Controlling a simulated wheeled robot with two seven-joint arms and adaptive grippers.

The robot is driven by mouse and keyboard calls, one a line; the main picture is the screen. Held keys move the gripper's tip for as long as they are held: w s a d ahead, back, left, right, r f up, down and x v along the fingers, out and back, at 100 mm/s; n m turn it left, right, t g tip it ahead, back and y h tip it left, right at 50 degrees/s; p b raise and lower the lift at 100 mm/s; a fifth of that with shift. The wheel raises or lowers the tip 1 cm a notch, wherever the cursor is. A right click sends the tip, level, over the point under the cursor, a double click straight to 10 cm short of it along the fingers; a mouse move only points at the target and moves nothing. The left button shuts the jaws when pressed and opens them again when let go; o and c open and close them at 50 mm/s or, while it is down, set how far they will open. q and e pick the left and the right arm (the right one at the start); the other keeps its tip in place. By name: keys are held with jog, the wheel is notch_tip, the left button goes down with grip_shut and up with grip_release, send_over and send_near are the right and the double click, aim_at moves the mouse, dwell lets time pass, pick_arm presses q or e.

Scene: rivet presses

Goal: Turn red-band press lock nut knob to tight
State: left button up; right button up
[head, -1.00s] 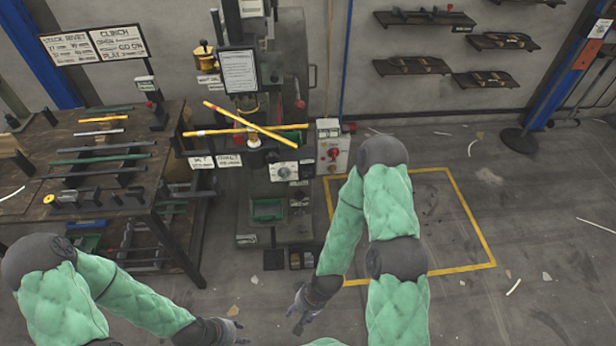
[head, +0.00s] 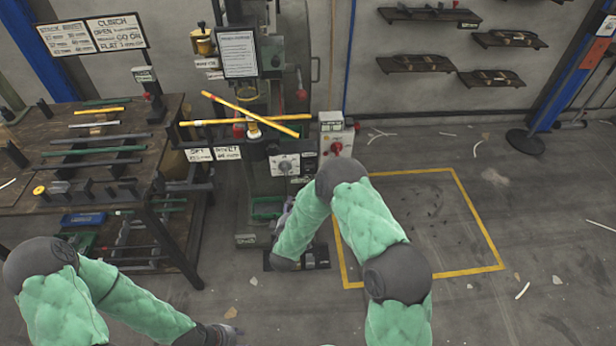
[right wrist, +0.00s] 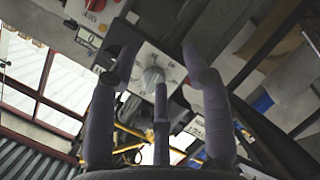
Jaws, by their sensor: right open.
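The press (head: 289,95) is a dark green machine against the back wall. On its front is a white dial plate with a round silver knob (head: 285,166); I cannot read its setting. The knob also shows in the right wrist view (right wrist: 152,78), ahead of my fingers and apparently apart from them. My right gripper (right wrist: 157,62) is open and empty, its fingers spread on either side of the knob in that view. In the head view its hand (head: 284,212) is mostly hidden by my forearm, below the plate. My left gripper (head: 228,334) is low at the bottom edge, its fingers unclear.
A grey box with a red switch (head: 336,148) is right of the dial plate. Yellow bars (head: 248,117) cross the press above the knob. A workbench (head: 136,166) with rods stands left.

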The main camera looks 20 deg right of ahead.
notch_tip(320, 180, up, 5)
jog(key=d+n+t+h+b, duration=0.1)
jog(key=d+n+h, duration=0.1)
jog(key=h, duration=0.2)
jog(key=b+x, duration=0.4)
jog(key=x, duration=0.7)
jog(key=shift+w+r, duration=0.2)
jog(key=shift+r, duration=0.35)
jog(key=shift+a, duration=0.1)
grip_shut()
